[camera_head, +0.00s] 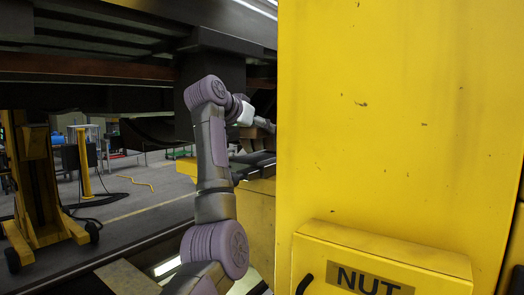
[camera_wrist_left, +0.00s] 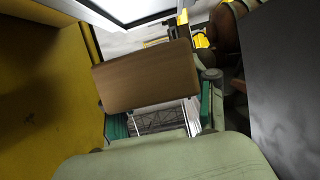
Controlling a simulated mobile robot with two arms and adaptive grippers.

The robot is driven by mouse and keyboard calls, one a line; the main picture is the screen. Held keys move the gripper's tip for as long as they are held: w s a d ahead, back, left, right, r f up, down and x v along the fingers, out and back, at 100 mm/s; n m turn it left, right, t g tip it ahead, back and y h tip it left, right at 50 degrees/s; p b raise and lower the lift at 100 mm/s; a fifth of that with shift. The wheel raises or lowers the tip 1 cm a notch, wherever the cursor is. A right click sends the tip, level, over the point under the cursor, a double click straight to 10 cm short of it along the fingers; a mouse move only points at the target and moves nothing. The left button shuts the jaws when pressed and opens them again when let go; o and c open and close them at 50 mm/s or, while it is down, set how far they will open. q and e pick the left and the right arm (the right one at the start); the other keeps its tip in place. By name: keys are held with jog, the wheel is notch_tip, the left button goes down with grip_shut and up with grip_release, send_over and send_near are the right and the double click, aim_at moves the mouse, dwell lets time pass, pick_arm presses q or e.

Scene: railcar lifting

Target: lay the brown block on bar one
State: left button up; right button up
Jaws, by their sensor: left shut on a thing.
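My left arm rises in the middle of the head view, and its gripper (camera_head: 248,117) is partly hidden by the yellow housing's edge. The brown block (camera_wrist_left: 147,76) fills the upper middle of the left wrist view. My left gripper's green-padded fingers lie on both sides of it, shut on it. In the head view a small part of the block (camera_head: 264,125) shows beside the gripper. Below it is a yellow support with a dark flat top (camera_head: 256,161), apart from the block; I cannot tell whether this is bar one. My right gripper is not in view.
A large yellow housing (camera_head: 400,120) marked NUT fills the right of the head view. The dark railcar underside (camera_head: 90,65) hangs above. A yellow wheeled stand (camera_head: 40,185) is at the left.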

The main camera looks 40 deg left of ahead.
aim_at(260, 158)
pick_arm(q)
jog(key=shift+f, duration=0.9)
jog(key=shift+w+f, duration=0.25)
jog(key=shift+f, duration=0.5)
notch_tip(260, 158, down, 3)
jog(key=shift+w+r, duration=0.1)
jog(key=shift+r, duration=0.05)
jog(key=o, duration=1)
jog(key=shift+o, duration=1.2)
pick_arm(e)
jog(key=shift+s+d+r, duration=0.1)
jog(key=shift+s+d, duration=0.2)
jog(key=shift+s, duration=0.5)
pick_arm(q)
jog(key=shift+r, duration=0.1)
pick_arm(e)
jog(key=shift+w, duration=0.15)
